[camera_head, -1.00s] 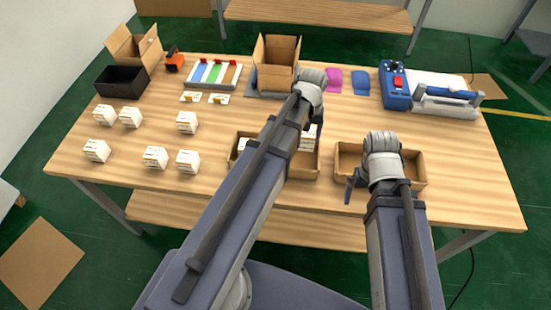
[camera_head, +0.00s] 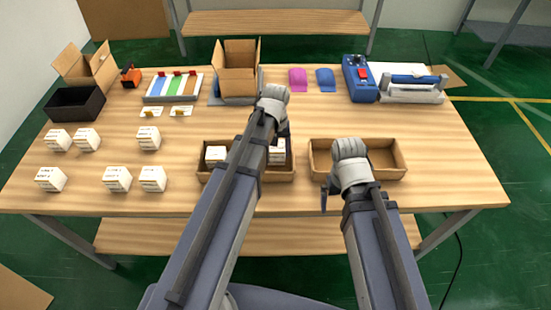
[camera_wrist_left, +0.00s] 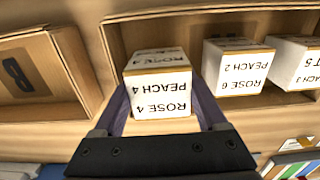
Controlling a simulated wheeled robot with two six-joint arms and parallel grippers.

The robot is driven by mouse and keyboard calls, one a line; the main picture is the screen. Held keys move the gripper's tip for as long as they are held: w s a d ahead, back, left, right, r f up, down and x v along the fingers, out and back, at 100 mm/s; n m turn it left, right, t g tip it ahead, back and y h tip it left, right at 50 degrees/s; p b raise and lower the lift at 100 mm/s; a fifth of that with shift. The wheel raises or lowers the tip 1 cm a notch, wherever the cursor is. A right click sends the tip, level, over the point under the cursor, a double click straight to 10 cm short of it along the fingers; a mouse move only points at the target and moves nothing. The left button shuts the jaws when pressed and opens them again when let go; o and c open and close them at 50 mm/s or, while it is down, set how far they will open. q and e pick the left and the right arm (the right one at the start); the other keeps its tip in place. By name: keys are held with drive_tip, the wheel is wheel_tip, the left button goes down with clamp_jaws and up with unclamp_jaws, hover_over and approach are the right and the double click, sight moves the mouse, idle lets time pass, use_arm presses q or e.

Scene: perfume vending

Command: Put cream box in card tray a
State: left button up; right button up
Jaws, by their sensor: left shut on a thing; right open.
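My left gripper (camera_head: 282,130) is shut on a white box with a cream-coloured bottom edge (camera_wrist_left: 158,85), printed "ROSE 4 PEACH 4" in the left wrist view. The held box (camera_head: 277,154) is at the right end of the left card tray (camera_head: 246,176), within its walls; I cannot tell whether it touches the floor. Two similar boxes share the tray: one "PEACH 2 ROSE 6" (camera_wrist_left: 238,68), and one at the end (camera_head: 215,154). My arm hides the tray's middle. My right gripper (camera_head: 328,192) is open and empty at the right tray's front left corner.
The right card tray (camera_head: 318,150), marked B in the left wrist view (camera_wrist_left: 50,75), looks empty. Several white boxes (camera_head: 117,179) stand on the table at left. A card carton (camera_head: 236,72), black bin (camera_head: 75,103) and blue sealing machine (camera_head: 359,80) stand behind.

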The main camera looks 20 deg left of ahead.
sight(276, 157)
use_arm(q)
drive_tip(key=shift+f+b, duration=1.05)
drive_tip(key=shift+f, duration=0.4)
drive_tip(key=shift+f, duration=0.15)
drive_tip(key=o, duration=1.2)
wheel_tip(276, 157, up, 12)
drive_tip(key=p, duration=1.2)
drive_tip(key=shift+r, duration=0.2)
